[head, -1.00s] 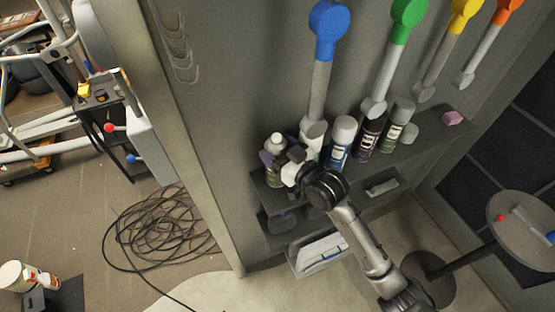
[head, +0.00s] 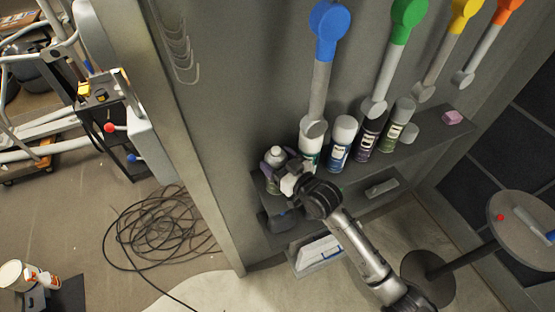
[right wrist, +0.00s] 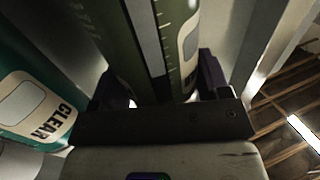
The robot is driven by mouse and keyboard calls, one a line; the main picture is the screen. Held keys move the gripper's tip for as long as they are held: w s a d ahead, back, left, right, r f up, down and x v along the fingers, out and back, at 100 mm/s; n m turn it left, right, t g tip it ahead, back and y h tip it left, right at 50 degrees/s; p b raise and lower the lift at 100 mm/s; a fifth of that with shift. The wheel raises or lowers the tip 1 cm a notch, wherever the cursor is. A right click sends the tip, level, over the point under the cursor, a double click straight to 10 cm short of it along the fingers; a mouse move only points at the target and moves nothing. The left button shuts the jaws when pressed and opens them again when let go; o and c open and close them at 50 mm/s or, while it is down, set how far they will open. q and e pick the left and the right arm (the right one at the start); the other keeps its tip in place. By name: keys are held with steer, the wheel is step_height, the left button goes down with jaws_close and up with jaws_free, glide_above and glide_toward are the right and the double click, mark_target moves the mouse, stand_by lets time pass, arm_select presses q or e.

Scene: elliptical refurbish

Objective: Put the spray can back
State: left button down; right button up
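The spray can (head: 276,153) has a pale top and an olive-green body, and stands upright at the left end of the grey wall shelf. My right gripper (head: 275,165) is around it from the front, shut on its body. In the right wrist view the olive can (right wrist: 160,45) fills the space between the two dark fingers (right wrist: 163,90). The can's base is mostly hidden by the gripper, so I cannot tell whether it touches the shelf. My left gripper is not in view.
A green-and-white can labelled CLEAR (right wrist: 35,105) stands just right of the held can. A blue can (head: 341,143), a dark can (head: 367,135) and a green can (head: 396,127) follow along the shelf (head: 425,150). A pink block (head: 453,117) lies at the right end. Cables (head: 160,232) lie on the floor.

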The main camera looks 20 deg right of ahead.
steer(key=o, duration=0.4)
steer(key=shift+r, duration=0.1)
steer(key=v, duration=1.2)
steer(key=shift+b, duration=0.4)
steer(key=s+a+f+m+g+h, duration=0.15)
steer(key=s+f+g+h, duration=0.4)
steer(key=s+f, duration=0.75)
steer(key=s+f+g, duration=0.1)
steer(key=s+g, duration=0.1)
steer(key=s, duration=0.2)
steer(key=s+d+f+g, duration=0.1)
steer(key=s+f+g, duration=0.1)
steer(key=s, duration=0.3)
steer(key=s+f+g, duration=0.2)
steer(key=s+g, duration=0.1)
steer(key=s, duration=0.1)
steer(key=shift+s+d+m+g+h, duration=0.2)
steer(key=shift+s+m+g+h, duration=0.05)
steer(key=shift+s+m+h, duration=0.15)
